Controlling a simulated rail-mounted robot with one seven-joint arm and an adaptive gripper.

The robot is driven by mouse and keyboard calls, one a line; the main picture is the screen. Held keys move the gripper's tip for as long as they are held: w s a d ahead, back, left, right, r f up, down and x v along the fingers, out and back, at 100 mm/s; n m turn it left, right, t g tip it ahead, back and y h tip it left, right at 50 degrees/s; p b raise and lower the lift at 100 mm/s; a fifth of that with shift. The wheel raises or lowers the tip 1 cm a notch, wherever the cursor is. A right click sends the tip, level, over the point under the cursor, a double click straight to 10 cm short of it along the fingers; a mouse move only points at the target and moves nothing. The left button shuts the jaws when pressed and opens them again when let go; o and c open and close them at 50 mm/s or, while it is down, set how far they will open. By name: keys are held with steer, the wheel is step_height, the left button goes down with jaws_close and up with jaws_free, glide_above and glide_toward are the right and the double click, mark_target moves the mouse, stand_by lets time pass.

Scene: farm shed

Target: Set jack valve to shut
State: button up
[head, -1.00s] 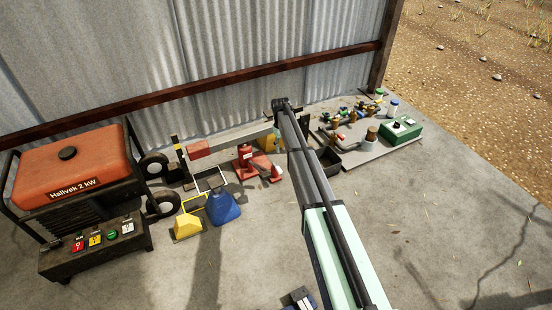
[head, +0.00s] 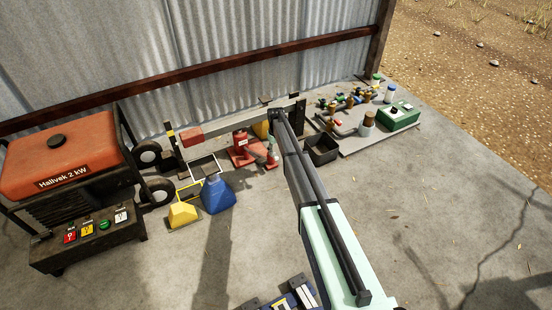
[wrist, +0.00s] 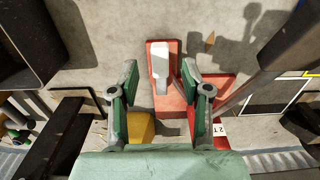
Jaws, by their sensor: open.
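The red jack (head: 239,143) stands on a red base on the concrete floor in the head view, under a grey beam with a red end. A small red part with a pale grey lever (wrist: 160,60) lies ahead of my gripper (wrist: 161,92) in the wrist view; it also shows right of the jack in the head view (head: 271,160). My gripper is open, its two green fingers apart, with the lever's near end in line with the gap. I cannot tell whether they touch. The red body with a white label is partly hidden behind the right finger in the wrist view.
The orange generator (head: 65,150) is at the far left. A black open bin (head: 322,150) and a board with pipes and a green box (head: 399,117) are at right.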

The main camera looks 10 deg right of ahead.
mark_target(276, 157)
steer(key=shift+f+b, duration=0.4)
steer(key=shift+f, duration=1.45)
steer(key=shift+c, duration=0.4)
jaws_close()
